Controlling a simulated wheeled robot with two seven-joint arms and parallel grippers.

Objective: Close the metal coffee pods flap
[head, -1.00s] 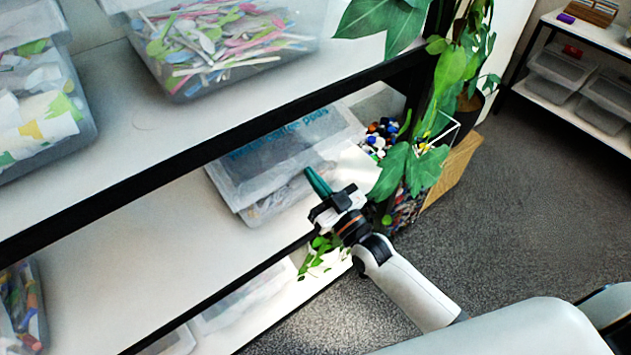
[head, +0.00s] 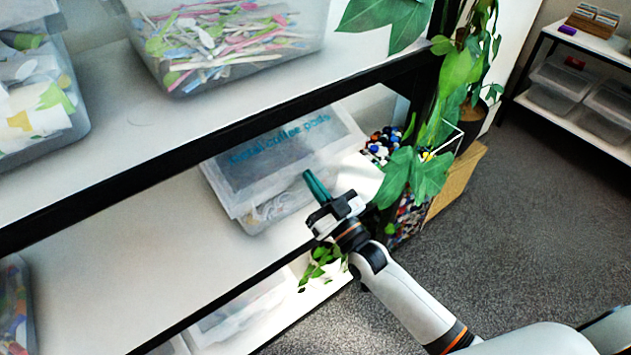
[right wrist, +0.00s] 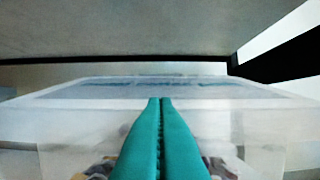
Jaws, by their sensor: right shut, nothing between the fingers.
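The metal coffee pods bin (head: 262,208) is a translucent plastic box on the middle shelf. Its flap (head: 285,148) carries teal lettering and lies over the top, sloping up toward the back; whether it is fully down I cannot tell. The bin's front wall (right wrist: 60,140) and the flap (right wrist: 150,90) also show in the right wrist view. My right gripper (head: 308,174) has teal fingers pressed together, with nothing between them. It is just in front of the bin's right part; contact is not clear. In the right wrist view the fingertips (right wrist: 160,100) overlap the flap's front edge. My left gripper is not in view.
The upper shelf (head: 230,105) with its black front edge runs above the bin. A leafy plant (head: 415,175) hangs close to the right of the bin, beside a container of colourful pieces (head: 408,220). Open carpet (head: 500,260) lies to the right.

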